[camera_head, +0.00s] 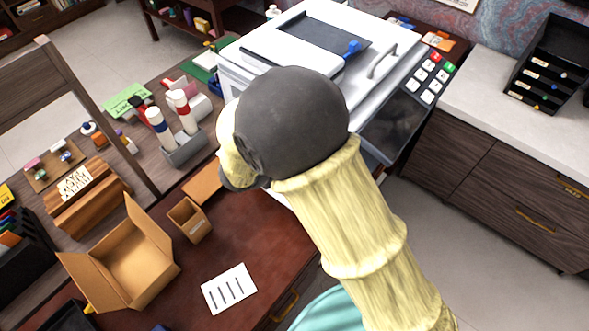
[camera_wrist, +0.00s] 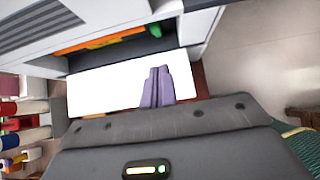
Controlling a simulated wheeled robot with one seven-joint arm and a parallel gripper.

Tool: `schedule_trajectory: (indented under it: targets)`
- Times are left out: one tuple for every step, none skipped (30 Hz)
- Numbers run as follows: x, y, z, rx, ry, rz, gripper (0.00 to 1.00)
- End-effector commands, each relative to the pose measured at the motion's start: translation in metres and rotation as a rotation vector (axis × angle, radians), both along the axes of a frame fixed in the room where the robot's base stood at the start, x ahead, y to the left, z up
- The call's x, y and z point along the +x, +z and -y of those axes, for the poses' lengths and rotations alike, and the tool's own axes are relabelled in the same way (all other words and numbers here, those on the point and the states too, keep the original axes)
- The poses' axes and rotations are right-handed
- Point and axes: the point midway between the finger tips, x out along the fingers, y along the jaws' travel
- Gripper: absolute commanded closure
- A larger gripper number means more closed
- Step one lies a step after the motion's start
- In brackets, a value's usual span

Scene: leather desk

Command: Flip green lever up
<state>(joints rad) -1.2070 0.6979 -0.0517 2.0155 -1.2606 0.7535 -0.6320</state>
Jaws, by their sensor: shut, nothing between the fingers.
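In the wrist view, a small green piece (camera_wrist: 155,30), which looks like the green lever, sits at the right end of an orange strip (camera_wrist: 100,41) inside the printer's front opening. Its up or down position is too small to tell. My gripper (camera_wrist: 157,69) shows as two purple fingers pressed together with nothing between them. In that picture they lie below the green piece, over a bright white surface, apart from it. In the head view my arm hides the gripper and the lever. The white printer (camera_head: 265,45) stands at the back of the desk.
A blue lever-like part (camera_head: 350,47) and a grey handle (camera_head: 382,60) are on the printer's top. A button panel (camera_head: 432,78) is at its right. An open cardboard box (camera_head: 125,262), a small brown bin (camera_head: 190,220) and a lined paper (camera_head: 229,290) lie on the desk.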

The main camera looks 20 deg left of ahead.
Motion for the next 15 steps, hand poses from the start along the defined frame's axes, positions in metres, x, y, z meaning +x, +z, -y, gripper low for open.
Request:
schedule_trajectory:
  targets:
    - [-0.007,0.004,-0.002,0.002,0.003,0.001,1.00]
    - [-0.010,0.008,-0.003,0.004,0.003,0.000,1.00]
    - [-0.013,0.012,-0.004,0.002,0.003,0.001,1.00]
    - [-0.016,0.014,-0.004,0.001,0.003,0.000,1.00]
    - [-0.018,0.017,-0.005,0.002,0.002,0.001,1.00]
    - [-0.020,0.019,-0.005,0.001,0.002,0.000,1.00]
    - [-0.021,0.020,-0.005,0.000,0.003,-0.001,1.00]
    - [-0.022,0.021,-0.005,-0.001,0.003,-0.001,1.00]
    - [-0.022,0.022,-0.005,-0.002,0.002,-0.001,1.00]
    - [-0.023,0.022,-0.005,-0.002,0.002,-0.001,1.00]
    - [-0.023,0.022,-0.005,-0.002,0.003,-0.002,1.00]
    - [-0.023,0.022,-0.006,-0.002,0.003,-0.002,1.00]
    - [-0.024,0.022,-0.006,-0.002,0.004,-0.002,1.00]
    - [-0.024,0.022,-0.006,-0.002,0.005,-0.001,1.00]
    - [-0.024,0.022,-0.006,-0.002,0.006,-0.002,1.00]
